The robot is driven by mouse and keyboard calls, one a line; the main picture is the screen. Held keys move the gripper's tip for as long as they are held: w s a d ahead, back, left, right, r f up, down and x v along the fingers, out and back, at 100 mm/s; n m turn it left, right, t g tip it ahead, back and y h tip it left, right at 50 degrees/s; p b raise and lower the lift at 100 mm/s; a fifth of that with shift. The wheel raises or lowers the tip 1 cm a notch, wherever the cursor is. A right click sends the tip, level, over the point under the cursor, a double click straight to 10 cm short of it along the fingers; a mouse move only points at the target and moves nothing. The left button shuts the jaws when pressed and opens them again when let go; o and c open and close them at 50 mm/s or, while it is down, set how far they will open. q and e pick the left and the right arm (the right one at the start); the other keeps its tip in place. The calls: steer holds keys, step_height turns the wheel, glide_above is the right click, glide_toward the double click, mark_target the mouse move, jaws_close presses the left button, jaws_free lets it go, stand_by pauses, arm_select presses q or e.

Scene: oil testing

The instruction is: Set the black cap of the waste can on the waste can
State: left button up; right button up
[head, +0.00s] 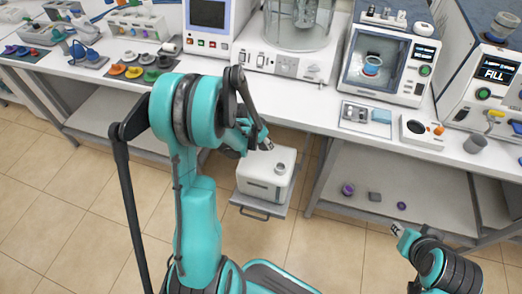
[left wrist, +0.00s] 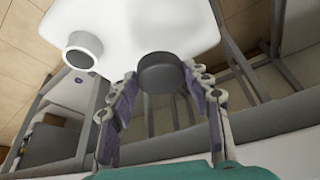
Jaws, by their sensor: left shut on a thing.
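The waste can (head: 262,187) is a white box-shaped can with a short round neck (head: 282,168) on its top. In the left wrist view, the can (left wrist: 130,22) fills the top and its uncovered neck (left wrist: 82,50) shows at the left. My left gripper (left wrist: 160,82) is shut on the black cap (left wrist: 163,73), held between its fingertips. The cap is to the right of the neck in that view, apart from it. In the head view, my left gripper (head: 266,146) is over the can's back part; the cap cannot be made out there. My right gripper (head: 397,229) is far from the can; its finger opening is unclear.
The can stands on a low grey platform (head: 258,211) on the tiled floor. The white bench (head: 300,95) behind it carries instruments. A lower shelf (head: 335,170) at right holds small purple and grey items. Floor is clear between the can and my right gripper.

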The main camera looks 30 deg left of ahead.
mark_target(262, 147)
arm_select(q)
steer(key=shift+w+a+f, duration=0.25)
steer(key=shift+a+f, duration=0.2)
steer(key=shift+a, duration=0.05)
steer(key=shift+f+b, duration=1.1)
steer(key=shift+f, duration=0.75)
steer(key=shift+f, duration=0.2)
steer(key=o, duration=0.9)
steer(key=shift+r, duration=0.1)
